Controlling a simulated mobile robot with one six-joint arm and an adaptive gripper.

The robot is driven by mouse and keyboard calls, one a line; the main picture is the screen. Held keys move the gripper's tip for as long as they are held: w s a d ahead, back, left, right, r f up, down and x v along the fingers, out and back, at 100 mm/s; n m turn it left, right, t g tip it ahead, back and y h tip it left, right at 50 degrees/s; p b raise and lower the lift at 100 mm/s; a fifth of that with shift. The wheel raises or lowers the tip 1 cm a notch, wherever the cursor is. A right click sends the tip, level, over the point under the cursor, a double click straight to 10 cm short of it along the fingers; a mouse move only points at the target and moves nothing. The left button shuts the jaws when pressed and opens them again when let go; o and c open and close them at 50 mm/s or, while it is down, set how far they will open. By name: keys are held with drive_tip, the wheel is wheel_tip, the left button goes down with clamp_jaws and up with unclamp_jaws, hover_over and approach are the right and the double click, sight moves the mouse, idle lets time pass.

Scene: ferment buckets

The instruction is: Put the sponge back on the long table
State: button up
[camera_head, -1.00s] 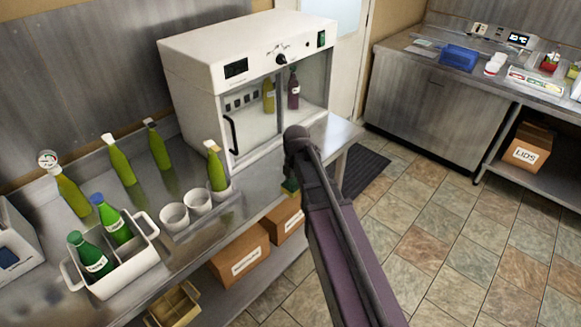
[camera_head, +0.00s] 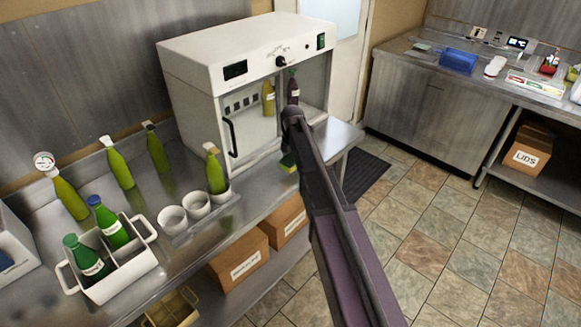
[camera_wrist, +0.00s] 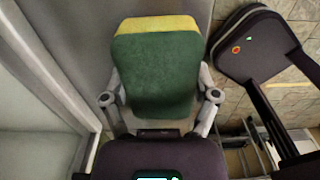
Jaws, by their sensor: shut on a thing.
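The sponge (camera_head: 288,162), green with a yellow layer, shows in the head view by the front edge of the steel table (camera_head: 185,258), in front of the white cabinet. In the wrist view the sponge (camera_wrist: 155,75) fills the middle, between the two fingers of my gripper (camera_wrist: 161,97). My gripper is shut on it. The sponge appears over the table's edge strip, with tiled floor to its right. The gap between sponge and tabletop cannot be told. In the head view my arm hides most of my gripper.
The white cabinet (camera_head: 200,70) stands close behind the sponge, with two bottles inside. White cups (camera_head: 172,220), several green bottles (camera_head: 120,170) and a white caddy (camera_head: 120,275) occupy the table to the left. Boxes (camera_head: 238,260) sit on the lower shelf. Bare tabletop lies right of the cabinet.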

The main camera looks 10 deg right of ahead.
drive_tip(key=shift+w, duration=0.15)
drive_tip(key=shift+w, duration=0.3)
drive_tip(key=shift+w+d+f+b, duration=0.1)
drive_tip(key=shift+w+f+b, duration=0.15)
drive_tip(key=shift+f+b, duration=1.6)
drive_tip(key=shift+f, duration=0.15)
drive_tip(key=o, duration=0.9)
drive_tip(key=shift+c, duration=0.2)
wheel_tip(320, 180, up, 12)
drive_tip(key=p, duration=1.2)
drive_tip(key=shift+r, duration=0.2)
